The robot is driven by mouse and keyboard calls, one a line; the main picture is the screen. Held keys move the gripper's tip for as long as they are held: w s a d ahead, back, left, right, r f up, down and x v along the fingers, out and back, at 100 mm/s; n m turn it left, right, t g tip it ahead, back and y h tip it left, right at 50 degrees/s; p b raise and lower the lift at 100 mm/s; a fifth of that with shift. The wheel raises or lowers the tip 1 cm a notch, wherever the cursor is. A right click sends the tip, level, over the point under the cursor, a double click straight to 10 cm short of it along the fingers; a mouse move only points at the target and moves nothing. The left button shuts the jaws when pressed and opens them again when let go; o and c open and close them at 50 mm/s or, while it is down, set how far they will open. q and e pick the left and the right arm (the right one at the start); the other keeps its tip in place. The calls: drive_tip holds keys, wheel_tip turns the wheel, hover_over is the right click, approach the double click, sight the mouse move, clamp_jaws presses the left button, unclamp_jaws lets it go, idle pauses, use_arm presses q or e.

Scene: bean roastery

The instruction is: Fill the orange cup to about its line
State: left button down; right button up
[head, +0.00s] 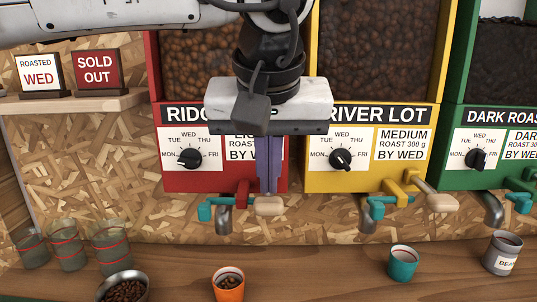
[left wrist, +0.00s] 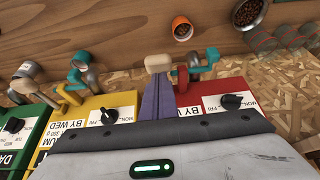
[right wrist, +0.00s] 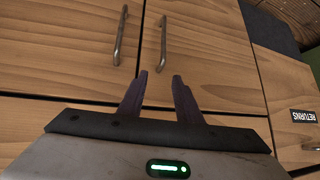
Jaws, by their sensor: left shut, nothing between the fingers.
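The orange cup (head: 229,290) stands on the counter in front of the red dispenser (head: 222,182), with brown beans inside. Its fill line cannot be made out. In the left wrist view the cup (left wrist: 182,33) also shows, mouth visible. The red dispenser has a teal and grey spout (head: 224,218) and a lever with a wooden knob (head: 270,207). My left gripper (head: 268,188) is shut and empty, its fingertips right at the knob; contact cannot be told. My right gripper (right wrist: 160,77) is open and empty, in front of wooden cabinet doors (right wrist: 195,50).
A yellow dispenser (head: 380,180) and a green dispenser (head: 480,178) stand to the right. A teal cup (head: 403,265) and a grey cup (head: 502,254) stand on the counter. A bowl of beans (head: 122,290) and several red-lined glasses (head: 68,247) are at left.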

sight(268, 200)
use_arm(q)
drive_tip(key=shift+f+b, duration=0.95)
drive_tip(key=shift+f, duration=0.65)
idle(1.3)
wheel_tip(268, 200, up, 6)
drive_tip(key=p, duration=0.5)
drive_tip(key=shift+f, duration=0.1)
drive_tip(key=shift+r, duration=1.4)
